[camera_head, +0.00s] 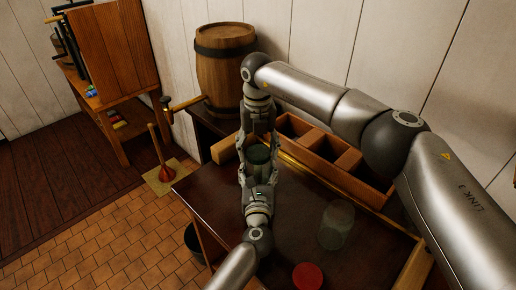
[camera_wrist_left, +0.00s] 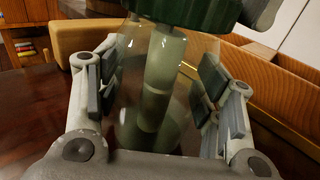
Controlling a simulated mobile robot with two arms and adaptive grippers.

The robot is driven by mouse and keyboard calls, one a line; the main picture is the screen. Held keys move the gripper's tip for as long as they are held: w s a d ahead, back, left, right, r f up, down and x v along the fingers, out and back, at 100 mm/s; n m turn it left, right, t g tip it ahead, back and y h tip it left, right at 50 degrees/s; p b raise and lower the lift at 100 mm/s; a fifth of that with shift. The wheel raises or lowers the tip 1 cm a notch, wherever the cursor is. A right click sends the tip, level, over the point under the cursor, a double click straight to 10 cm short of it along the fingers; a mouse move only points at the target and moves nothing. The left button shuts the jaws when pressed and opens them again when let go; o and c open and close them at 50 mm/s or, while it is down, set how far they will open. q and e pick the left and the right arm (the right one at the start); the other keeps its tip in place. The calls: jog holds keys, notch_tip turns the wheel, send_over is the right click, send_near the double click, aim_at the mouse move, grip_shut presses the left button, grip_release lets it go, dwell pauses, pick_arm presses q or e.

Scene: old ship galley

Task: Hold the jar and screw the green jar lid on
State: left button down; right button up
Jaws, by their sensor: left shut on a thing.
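The clear glass jar (camera_head: 259,170) stands upright on the dark table, with pale cylindrical contents showing through its wall in the left wrist view (camera_wrist_left: 160,85). My left gripper (camera_head: 258,178) comes from the near side and is shut on the jar, with finger pads on both sides of the glass. The green jar lid (camera_wrist_left: 185,12) sits at the top of the jar; whether its thread is engaged cannot be seen. My right gripper (camera_head: 259,142) reaches down from the far side with its fingers around the lid, partly hiding it in the head view.
An empty-looking glass jar (camera_head: 336,225) and a red lid (camera_head: 308,276) are on the table (camera_head: 285,225) to the right and front. A wooden compartment box (camera_head: 345,178) lies behind. A barrel (camera_head: 225,65) stands at the back left. Tiled floor lies left of the table.

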jog(key=shift+o, duration=0.9)
jog(key=shift+r, duration=2.25)
jog(key=shift+c, duration=0.3)
notch_tip(320, 180, up, 2)
jog(key=n, duration=0.6)
jog(key=shift+n, duration=0.4)
jog(key=n, duration=0.1)
jog(key=r+n, duration=0.1)
jog(key=n, duration=0.3)
jog(key=shift+r, duration=0.25)
